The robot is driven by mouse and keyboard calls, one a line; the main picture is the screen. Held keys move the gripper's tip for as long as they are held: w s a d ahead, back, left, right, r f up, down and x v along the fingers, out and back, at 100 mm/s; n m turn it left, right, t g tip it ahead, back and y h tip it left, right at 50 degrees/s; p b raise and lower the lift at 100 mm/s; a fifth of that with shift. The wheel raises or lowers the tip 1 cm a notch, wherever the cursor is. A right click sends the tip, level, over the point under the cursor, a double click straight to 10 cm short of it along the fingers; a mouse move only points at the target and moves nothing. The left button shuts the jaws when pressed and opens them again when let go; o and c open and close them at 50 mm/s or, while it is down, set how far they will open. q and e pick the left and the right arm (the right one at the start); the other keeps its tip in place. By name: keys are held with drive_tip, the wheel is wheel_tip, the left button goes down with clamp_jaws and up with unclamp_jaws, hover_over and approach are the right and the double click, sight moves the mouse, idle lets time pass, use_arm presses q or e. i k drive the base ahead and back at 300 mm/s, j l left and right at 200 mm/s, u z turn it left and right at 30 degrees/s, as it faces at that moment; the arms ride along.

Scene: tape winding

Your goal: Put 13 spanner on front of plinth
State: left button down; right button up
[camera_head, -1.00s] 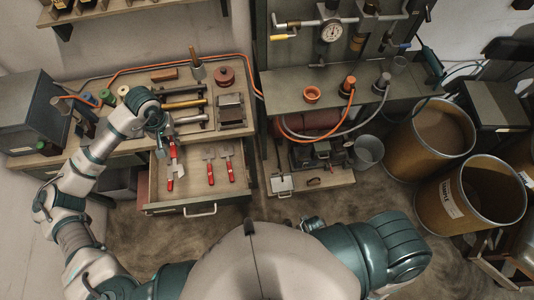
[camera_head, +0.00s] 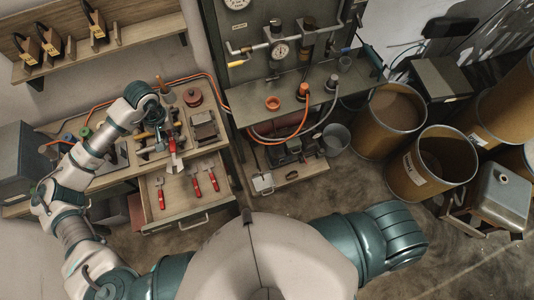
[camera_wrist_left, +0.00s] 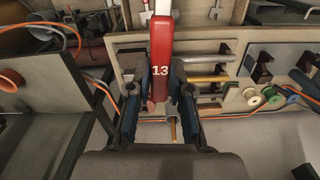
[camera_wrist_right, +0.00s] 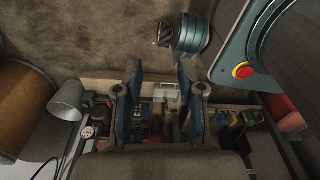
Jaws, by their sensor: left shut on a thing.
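The 13 spanner (camera_wrist_left: 160,62) has a red handle marked 13 and shows upright in the left wrist view. My left gripper (camera_wrist_left: 158,85) is shut on its handle. In the head view, the spanner (camera_head: 172,146) hangs at my left gripper (camera_head: 160,122), above the bench's front edge and the open drawer. A low wooden platform (camera_head: 311,172) right of the drawer, bearing a dark machine, looks like the plinth. My right gripper (camera_wrist_right: 160,85) is open and empty in the right wrist view; the head view does not show its fingers.
The open drawer (camera_head: 178,215) holds several red-handled tools. A rack of tools (camera_head: 205,128) stands on the bench behind it. Above the platform is a shelf (camera_head: 255,105) with hoses and a gauge. A grey bucket (camera_head: 336,138) and brown drums (camera_head: 427,170) stand to the right.

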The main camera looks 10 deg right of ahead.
sight(312, 169)
drive_tip(key=l+z, duration=0.1)
drive_tip(key=z, duration=0.75)
drive_tip(key=l+z, duration=0.15)
drive_tip(key=z, duration=0.7)
drive_tip(key=i+l+z, duration=0.1)
drive_tip(key=z, duration=0.35)
drive_tip(key=l+z, duration=0.1)
drive_tip(key=z, duration=0.3)
